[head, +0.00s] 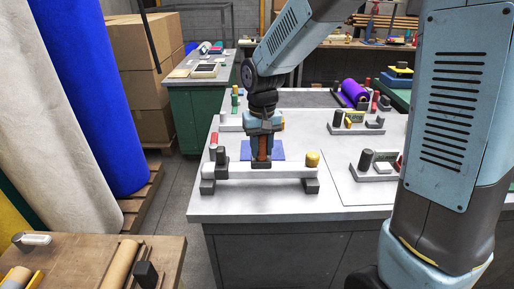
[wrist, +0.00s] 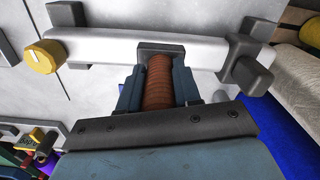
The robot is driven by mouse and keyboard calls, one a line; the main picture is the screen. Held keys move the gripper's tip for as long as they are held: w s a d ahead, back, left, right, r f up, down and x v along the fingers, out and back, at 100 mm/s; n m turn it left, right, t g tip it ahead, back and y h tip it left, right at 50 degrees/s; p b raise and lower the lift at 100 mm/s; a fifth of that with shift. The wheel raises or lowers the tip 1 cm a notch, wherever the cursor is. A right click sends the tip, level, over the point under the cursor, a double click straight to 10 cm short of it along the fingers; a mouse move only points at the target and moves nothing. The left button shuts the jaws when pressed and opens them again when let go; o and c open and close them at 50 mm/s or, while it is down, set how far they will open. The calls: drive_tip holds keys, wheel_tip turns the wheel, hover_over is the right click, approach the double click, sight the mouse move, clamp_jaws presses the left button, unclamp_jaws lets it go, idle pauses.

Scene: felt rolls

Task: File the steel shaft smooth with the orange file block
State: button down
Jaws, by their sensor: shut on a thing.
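The steel shaft (head: 285,171) is a pale bar lying across two dark supports near the front edge of the grey-white table. It also shows across the top of the wrist view (wrist: 110,46). A yellow knob (head: 312,159) is at its right end in the head view. My gripper (head: 262,152) points down at the middle of the shaft, shut on the orange-brown file block (wrist: 159,82). The ridged block sits between the fingers, with a dark part (wrist: 160,48) at its shaft end. That part appears to meet the shaft; exact contact is unclear.
A blue mat (head: 278,150) lies behind the shaft. A similar fixture (head: 377,171) stands to the right, with more fixtures behind. Tall felt rolls (head: 95,90) stand at the left, beside stacked cartons (head: 140,60). The front right tabletop (head: 350,205) is clear.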

drive_tip(key=shift+d, duration=0.35)
drive_tip(key=shift+a, duration=0.15)
drive_tip(key=shift+a+f, duration=0.15)
drive_tip(key=shift+a, duration=0.85)
drive_tip(key=shift+d, duration=1.25)
drive_tip(key=shift+a, duration=0.15)
drive_tip(key=shift+a, duration=0.8)
drive_tip(key=shift+d, duration=0.15)
drive_tip(key=shift+r, duration=0.85)
